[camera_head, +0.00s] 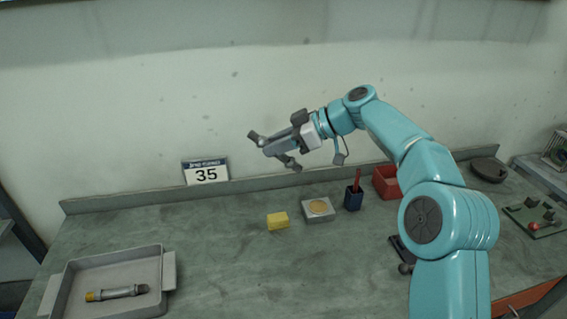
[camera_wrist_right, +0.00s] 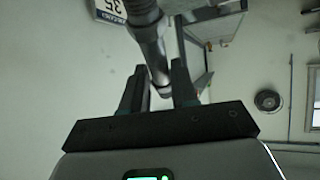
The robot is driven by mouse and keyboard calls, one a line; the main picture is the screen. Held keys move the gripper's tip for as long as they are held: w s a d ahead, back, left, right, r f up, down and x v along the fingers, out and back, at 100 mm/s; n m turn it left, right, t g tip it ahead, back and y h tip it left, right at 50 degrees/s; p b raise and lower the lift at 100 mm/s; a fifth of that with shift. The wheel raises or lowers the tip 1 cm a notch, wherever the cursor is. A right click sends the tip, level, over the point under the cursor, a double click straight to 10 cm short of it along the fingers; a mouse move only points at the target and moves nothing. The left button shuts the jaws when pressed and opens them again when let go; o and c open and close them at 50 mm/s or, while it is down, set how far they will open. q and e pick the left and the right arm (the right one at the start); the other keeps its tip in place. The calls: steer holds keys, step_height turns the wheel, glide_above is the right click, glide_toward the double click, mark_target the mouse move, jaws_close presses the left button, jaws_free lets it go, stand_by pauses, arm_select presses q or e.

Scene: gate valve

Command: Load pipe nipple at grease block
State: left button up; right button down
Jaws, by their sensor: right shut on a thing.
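My right gripper (camera_head: 276,147) is up in the air in front of the wall, above the back of the bench. It is shut on a grey pipe nipple (camera_head: 288,161), which lies across the fingers and sticks out on both sides. In the right wrist view the pipe nipple (camera_wrist_right: 150,45) runs between the two dark fingers (camera_wrist_right: 158,88). The grease block (camera_head: 318,214), a grey block with a round tan patch on top, sits on the bench below and to the right of the gripper, well apart from it. My left gripper is out of view.
A grey tray (camera_head: 166,275) at front left holds a grey pipe piece with a yellow end (camera_head: 115,293). A yellow block (camera_head: 278,220), a blue cup (camera_head: 353,200) with a red item and a red bin (camera_head: 386,181) stand near the grease block. The bench's middle front is clear.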

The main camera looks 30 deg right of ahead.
steer(key=w+d+f+m+t+h, duration=0.4)
steer(key=d+m+t, duration=0.2)
steer(key=d, duration=0.2)
steer(key=d+f+m+t+h+p, duration=0.1)
steer(key=d+f+t, duration=0.4)
steer(key=f, duration=0.8)
steer(key=shift+s+d+f+m+h+p, duration=0.35)
steer(key=shift+d+m+p, duration=0.4)
steer(key=shift+p, duration=0.35)
steer(key=shift+f+b, duration=0.7)
steer(key=shift+b, duration=0.35)
stand_by(0.3)
step_height(320, 180, up, 7)
steer(key=b, duration=0.1)
stand_by(0.7)
